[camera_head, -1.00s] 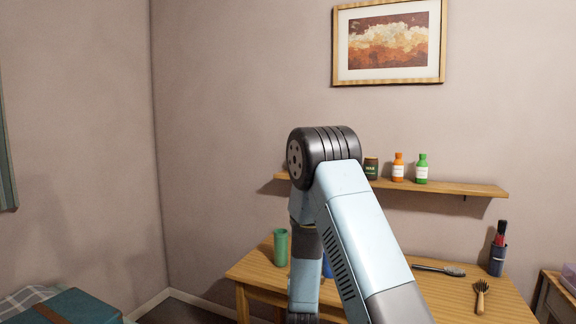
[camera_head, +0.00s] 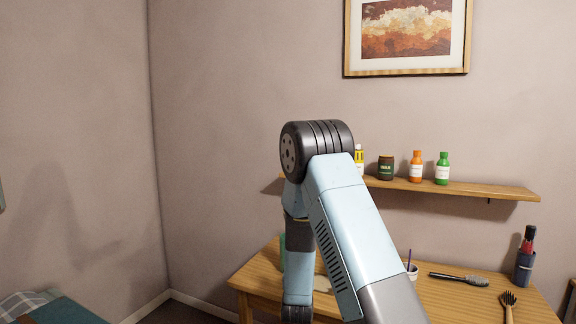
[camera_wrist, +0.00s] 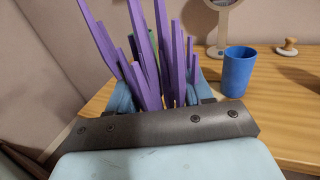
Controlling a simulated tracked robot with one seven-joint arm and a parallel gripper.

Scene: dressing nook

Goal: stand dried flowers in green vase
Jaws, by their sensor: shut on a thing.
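Purple dried flowers (camera_wrist: 145,60), a bundle of long straight stems, rise between the blue fingers of my gripper (camera_wrist: 165,98) in the wrist view. The gripper is shut on them, and its dark front plate hides their lower parts. The green vase (camera_head: 283,252) stands at the left end of the wooden table in the head view, mostly hidden behind my arm. A bit of green (camera_wrist: 150,62) shows behind the stems in the wrist view; I cannot tell if it is the vase. The gripper itself is out of the head view.
The head view shows a white pot (camera_head: 411,272), a hairbrush (camera_head: 459,279), a fork-like brush (camera_head: 508,304) and a shelf of bottles (camera_head: 450,187).

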